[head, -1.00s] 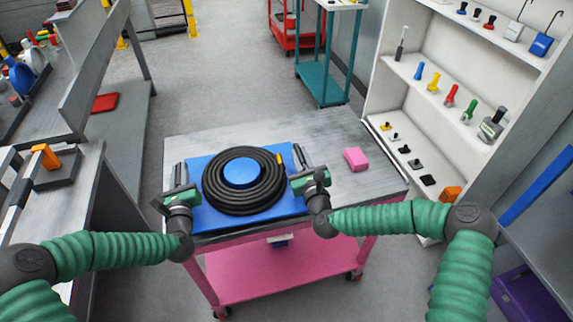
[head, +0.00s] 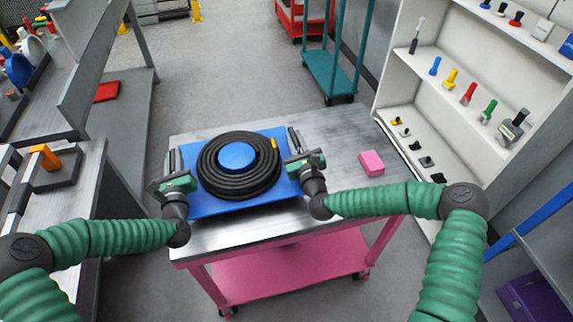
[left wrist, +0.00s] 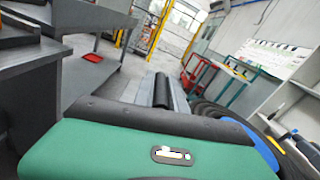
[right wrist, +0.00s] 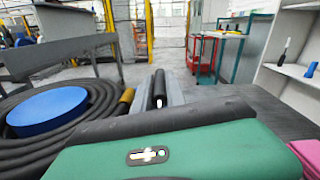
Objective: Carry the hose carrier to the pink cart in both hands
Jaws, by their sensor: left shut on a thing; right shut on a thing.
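The hose carrier (head: 215,207) is a blue tray with a coiled black hose around a blue hub (head: 237,156). In the head view it is over the grey top of the pink cart (head: 205,242); I cannot tell whether it rests on the top or hovers just above it. My left gripper (head: 176,170) is shut on the carrier's left side. My right gripper (head: 298,150) is shut on its right side. The coil also shows in the right wrist view (right wrist: 85,100). The grippers' bodies hide the grips in both wrist views.
A pink block (head: 371,163) lies on the cart top to the right of the carrier. A grey bench (head: 60,200) stands close on the left, a white shelf unit (head: 405,80) on the right. A teal cart (head: 330,75) stands behind. Grey floor is clear beyond the cart.

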